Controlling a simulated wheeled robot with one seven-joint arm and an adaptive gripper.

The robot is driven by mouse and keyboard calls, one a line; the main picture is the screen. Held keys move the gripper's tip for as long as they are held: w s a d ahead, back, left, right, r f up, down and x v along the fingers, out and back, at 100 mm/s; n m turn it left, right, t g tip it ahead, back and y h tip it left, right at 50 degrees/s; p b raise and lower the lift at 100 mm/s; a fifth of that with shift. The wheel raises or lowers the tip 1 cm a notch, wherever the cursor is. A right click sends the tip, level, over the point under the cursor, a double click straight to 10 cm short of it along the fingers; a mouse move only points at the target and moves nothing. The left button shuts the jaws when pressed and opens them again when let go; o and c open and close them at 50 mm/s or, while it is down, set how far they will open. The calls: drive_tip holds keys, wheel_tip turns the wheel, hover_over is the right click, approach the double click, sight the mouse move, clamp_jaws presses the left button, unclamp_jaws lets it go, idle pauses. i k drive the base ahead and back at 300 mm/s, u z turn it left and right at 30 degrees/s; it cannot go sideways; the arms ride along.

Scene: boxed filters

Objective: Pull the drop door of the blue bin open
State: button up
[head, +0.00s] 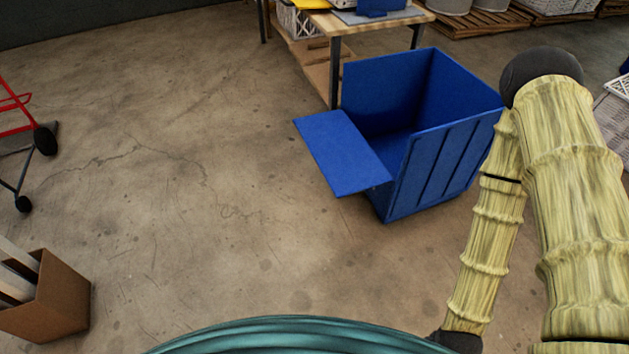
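The blue bin (440,165) stands on the concrete floor, right of centre in the head view. Its drop door (343,153) is folded down and sticks out to the left, roughly level, so the bin's front is open. The inside that shows is bare blue walls and floor. My arm, in a yellowish ribbed cover, is at the right, and a small part of it overlaps the bin's right edge. My gripper is not in the frame.
A wooden workbench (368,22) stands behind the bin. A cardboard box (55,300) with long pieces in it is at the lower left, and a red hand truck (14,103) is at the left edge. Pallets (480,22) lie at the back right. The floor left of the door is clear.

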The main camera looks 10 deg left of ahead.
sight(349, 166)
drive_tip(key=z, duration=0.2)
drive_tip(key=k, duration=0.35)
drive_tip(key=u, duration=1.1)
drive_tip(key=i, duration=1.6)
drive_tip(key=z, duration=0.45)
